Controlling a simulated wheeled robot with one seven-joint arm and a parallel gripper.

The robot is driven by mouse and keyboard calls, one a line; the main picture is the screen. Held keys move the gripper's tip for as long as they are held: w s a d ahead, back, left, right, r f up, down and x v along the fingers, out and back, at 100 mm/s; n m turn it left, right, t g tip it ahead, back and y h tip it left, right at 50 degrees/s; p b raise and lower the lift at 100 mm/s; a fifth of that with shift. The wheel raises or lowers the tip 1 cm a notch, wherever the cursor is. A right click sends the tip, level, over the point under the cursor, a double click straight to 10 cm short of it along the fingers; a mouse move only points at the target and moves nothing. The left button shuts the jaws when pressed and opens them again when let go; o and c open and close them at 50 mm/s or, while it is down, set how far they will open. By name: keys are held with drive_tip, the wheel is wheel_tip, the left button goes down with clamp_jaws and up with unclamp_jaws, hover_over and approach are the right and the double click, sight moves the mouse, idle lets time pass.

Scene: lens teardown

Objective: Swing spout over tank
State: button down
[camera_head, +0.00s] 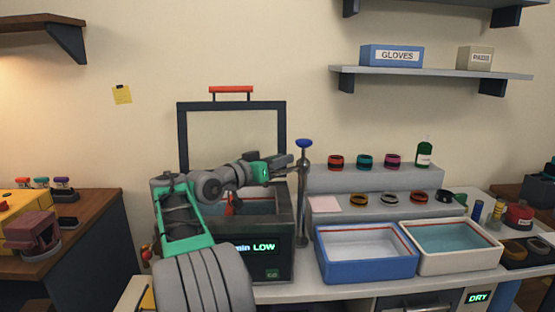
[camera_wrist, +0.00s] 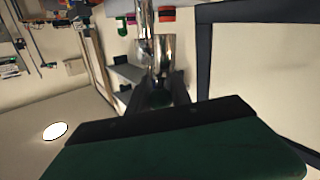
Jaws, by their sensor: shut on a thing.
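The tank (camera_head: 285,268) is a dark box with a lit display reading LOW, in the head view's middle. Its framed lid (camera_head: 282,125) with a red handle stands raised behind it. A metal post (camera_head: 304,215) with a blue knob (camera_head: 304,143) stands upright at the tank's right side. My gripper (camera_head: 288,161) is level with the post's top and shut on the spout there; the spout is mostly hidden in the head view. In the wrist view the shiny metal spout (camera_wrist: 162,55) lies between the fingertips of my gripper (camera_wrist: 158,92).
A blue tray (camera_head: 368,268) and a white tray (camera_head: 458,262) of liquid stand right of the post. Stepped grey shelves (camera_head: 375,182) behind them hold several coloured rings and a green bottle (camera_head: 424,152). A wall shelf (camera_head: 430,72) holds boxes. A wooden bench (camera_head: 95,225) stands left.

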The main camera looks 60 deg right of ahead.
drive_tip(key=shift+s, duration=0.1)
idle(0.3)
drive_tip(key=c, duration=1.6)
unclamp_jaws()
drive_tip(key=shift+o, duration=0.8)
drive_tip(key=shift+s+d, duration=0.1)
drive_tip(key=shift+d, duration=0.05)
drive_tip(key=shift+o, duration=1.3)
drive_tip(key=v, duration=0.8)
drive_tip(key=shift+w, duration=0.2)
